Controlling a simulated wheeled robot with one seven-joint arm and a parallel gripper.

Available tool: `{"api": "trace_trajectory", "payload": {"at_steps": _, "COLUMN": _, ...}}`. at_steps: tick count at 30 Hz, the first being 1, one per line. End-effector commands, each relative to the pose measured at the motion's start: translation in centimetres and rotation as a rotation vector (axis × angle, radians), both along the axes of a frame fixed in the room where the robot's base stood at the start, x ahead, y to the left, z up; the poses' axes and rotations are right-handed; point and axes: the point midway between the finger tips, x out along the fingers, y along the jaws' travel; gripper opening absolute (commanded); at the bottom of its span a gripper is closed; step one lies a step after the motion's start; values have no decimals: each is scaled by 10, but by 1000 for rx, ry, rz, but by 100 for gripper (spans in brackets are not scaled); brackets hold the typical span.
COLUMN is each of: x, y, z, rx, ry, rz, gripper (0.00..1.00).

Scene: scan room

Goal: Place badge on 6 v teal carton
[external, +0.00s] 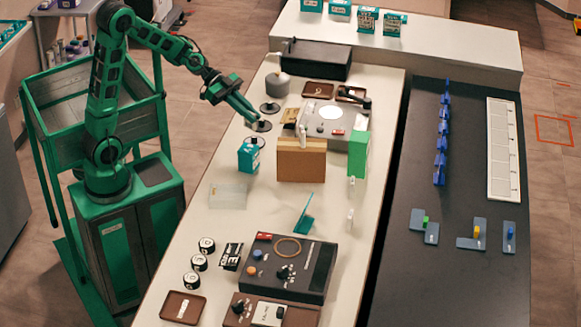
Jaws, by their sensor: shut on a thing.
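My gripper (255,119) is above the white table, a little behind and above a teal and white carton (248,160). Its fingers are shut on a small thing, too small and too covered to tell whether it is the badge. A dark round piece shows close by the fingertips. The carton stands upright with a dark piece at its top. More teal cartons stand on the back shelf, among them one at the right end (393,24) and one beside it (366,20). The lettering on the cartons is too small to read, so I cannot tell which is 6 V.
A brown cardboard box (301,163) and a green block (358,154) stand right of the carton. A grey device (338,121) is behind them. A clear tray (228,196) lies in front. A black control box (290,268) fills the near table. Free table shows around the tray.

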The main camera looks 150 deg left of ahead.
Motion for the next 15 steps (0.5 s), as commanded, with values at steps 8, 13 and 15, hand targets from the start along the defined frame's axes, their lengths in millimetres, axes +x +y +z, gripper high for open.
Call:
{"api": "trace_trajectory", "payload": {"at_steps": 8, "x": -11, "y": -5, "z": -31, "rx": -6, "ry": -1, "rz": 33, "gripper": 0}}
{"api": "trace_trajectory", "payload": {"at_steps": 13, "x": -10, "y": -5, "z": -47, "rx": -3, "ry": 0, "rz": 29, "gripper": 0}}
{"api": "trace_trajectory", "payload": {"at_steps": 15, "x": -10, "y": -5, "z": -51, "rx": -2, "ry": 0, "rz": 30, "gripper": 0}}
